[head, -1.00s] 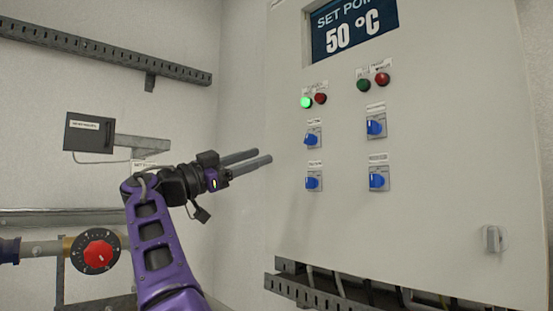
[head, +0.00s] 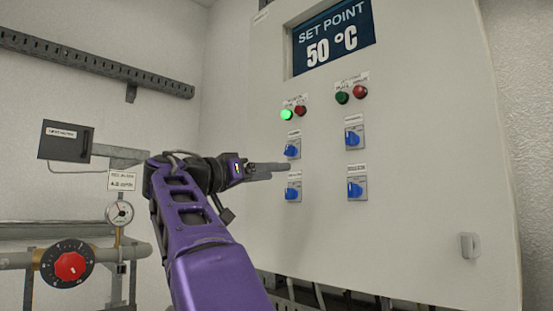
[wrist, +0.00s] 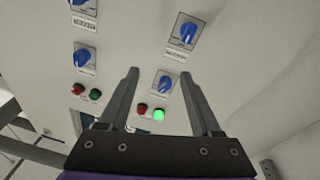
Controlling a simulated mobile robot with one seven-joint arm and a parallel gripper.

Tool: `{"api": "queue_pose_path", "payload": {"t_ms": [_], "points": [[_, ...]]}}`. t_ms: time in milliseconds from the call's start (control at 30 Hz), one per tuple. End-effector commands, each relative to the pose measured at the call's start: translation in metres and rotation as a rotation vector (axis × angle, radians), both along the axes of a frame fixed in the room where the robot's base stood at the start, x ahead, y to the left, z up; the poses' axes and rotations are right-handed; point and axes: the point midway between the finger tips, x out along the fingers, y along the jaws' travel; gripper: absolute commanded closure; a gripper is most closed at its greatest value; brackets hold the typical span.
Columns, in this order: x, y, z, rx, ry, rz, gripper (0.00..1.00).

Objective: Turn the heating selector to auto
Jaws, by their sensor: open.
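Four-knob panel: blue selectors sit on a pale cabinet (head: 400,220), at upper left (head: 292,149), lower left (head: 293,190), upper right (head: 353,137) and lower right (head: 355,189). Their labels are too small to read, so I cannot tell which is the heating selector. My gripper (head: 288,168) is open and empty, its fingers reaching toward the left column. In the wrist view, which looks upside down, the upper-left selector (wrist: 165,82) shows between the fingertips and the lower-left one (wrist: 187,31) beyond them. Contact cannot be told.
A lit green lamp (head: 287,114) and a red lamp (head: 300,110) sit above the left column. A display (head: 333,40) reads set point 50 °C. A red dial (head: 70,266), a gauge (head: 119,212) and pipes stand at left. A cabinet handle (head: 469,246) is at lower right.

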Motion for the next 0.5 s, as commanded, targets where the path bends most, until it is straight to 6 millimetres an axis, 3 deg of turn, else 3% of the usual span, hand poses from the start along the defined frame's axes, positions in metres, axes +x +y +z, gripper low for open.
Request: {"api": "queue_pose_path", "payload": {"t_ms": [67,167,400,500], "points": [[-0.008,-0.013,0.001,-0.102,0.167,0.047,0.35],[-0.026,-0.01,0.008,-0.277,0.34,0.122,0.35],[-0.085,0.022,0.028,-0.674,0.531,0.235,0.35],[-0.098,0.031,0.032,-0.756,0.552,0.249,0.35]]}}
